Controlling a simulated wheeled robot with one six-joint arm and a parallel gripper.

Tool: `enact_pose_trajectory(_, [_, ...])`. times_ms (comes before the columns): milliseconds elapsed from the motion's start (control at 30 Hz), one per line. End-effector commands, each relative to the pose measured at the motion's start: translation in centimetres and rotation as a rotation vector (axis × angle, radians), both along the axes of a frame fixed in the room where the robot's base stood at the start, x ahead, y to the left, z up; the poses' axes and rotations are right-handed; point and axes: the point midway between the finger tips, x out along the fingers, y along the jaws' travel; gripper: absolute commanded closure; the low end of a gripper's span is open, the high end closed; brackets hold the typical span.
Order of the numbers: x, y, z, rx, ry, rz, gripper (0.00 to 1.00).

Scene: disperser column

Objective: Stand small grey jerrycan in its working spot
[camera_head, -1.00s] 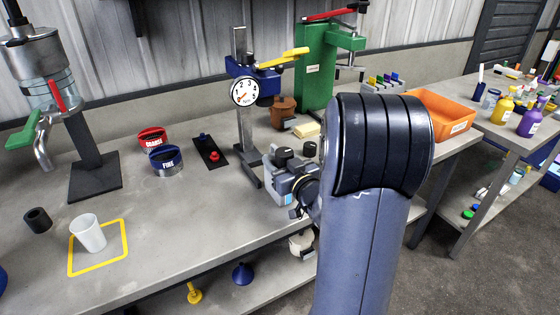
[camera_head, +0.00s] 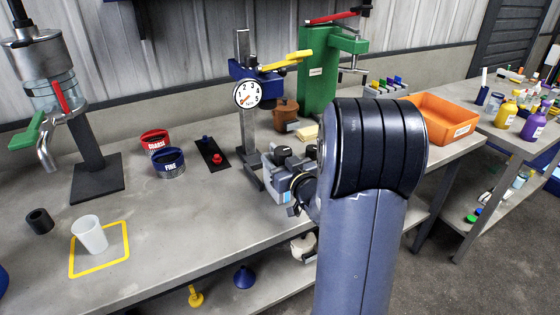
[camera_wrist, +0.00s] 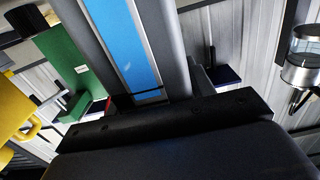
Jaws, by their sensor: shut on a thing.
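My gripper (camera_head: 283,177) is above the bench, just in front of the foot of the dial stand (camera_head: 249,110), and partly hidden by my arm. It is shut on a grey thing with dark knob-like parts, most likely the small grey jerrycan (camera_head: 270,160). Its outline is hard to part from the gripper in the head view. In the wrist view a blue strip between grey sides rises from the dark gripper body (camera_wrist: 180,115); I cannot tell which part is the can.
A white cup (camera_head: 89,235) stands in a yellow outline (camera_head: 127,245) on the bench. Red and blue tubs (camera_head: 168,163) and a black plate with a red knob (camera_head: 212,153) lie left of the stand. A brown can (camera_head: 285,112) and green press (camera_head: 325,80) stand behind.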

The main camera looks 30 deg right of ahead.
Motion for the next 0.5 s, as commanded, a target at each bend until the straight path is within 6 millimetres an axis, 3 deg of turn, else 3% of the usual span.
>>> enact_pose_trajectory(500, [1.3,0.1,0.1,0.000,-0.004,0.000,1.00])
